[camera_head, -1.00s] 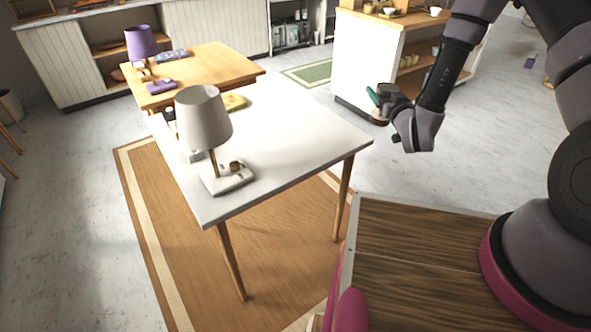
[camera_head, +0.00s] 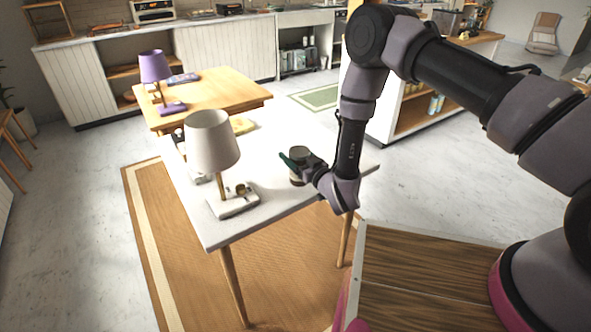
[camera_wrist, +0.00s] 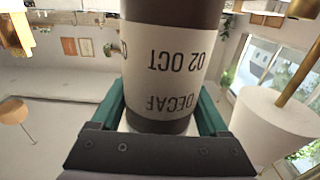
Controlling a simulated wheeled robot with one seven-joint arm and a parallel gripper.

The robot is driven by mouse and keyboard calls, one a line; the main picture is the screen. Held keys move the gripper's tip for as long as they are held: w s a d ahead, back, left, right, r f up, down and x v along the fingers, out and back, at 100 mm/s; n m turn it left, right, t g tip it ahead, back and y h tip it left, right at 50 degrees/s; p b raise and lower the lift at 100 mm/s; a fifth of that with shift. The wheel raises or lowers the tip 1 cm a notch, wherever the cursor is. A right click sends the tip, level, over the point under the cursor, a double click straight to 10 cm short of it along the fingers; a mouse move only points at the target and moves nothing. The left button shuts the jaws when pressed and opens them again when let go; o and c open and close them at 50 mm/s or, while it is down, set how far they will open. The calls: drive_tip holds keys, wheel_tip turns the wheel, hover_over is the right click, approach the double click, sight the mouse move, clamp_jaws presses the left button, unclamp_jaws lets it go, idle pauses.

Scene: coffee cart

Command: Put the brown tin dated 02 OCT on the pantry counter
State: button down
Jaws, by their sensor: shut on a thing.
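The brown tin (camera_wrist: 170,75) has a cream label reading "02 OCT" and "DECAF". The label appears upside down in the wrist view. My gripper (camera_wrist: 162,105) is shut on the tin, with teal fingers on either side of it. In the head view my gripper (camera_head: 297,165) holds the tin (camera_head: 297,181) over the right part of the white table (camera_head: 270,200). I cannot tell whether the tin touches the table. A white counter (camera_head: 225,47) runs along the back wall; no label shows which counter is the pantry's.
A white lamp (camera_head: 211,145) stands left of my gripper; its shade (camera_wrist: 275,130) is close in the wrist view. A wooden table (camera_head: 210,95) with a purple lamp (camera_head: 154,68) stands behind. A wood-topped shelf unit (camera_head: 418,112) is at right.

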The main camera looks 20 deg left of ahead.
drive_tip(key=shift+f, duration=2.15)
drive_tip(key=shift+f, duration=0.1)
unclamp_jaws()
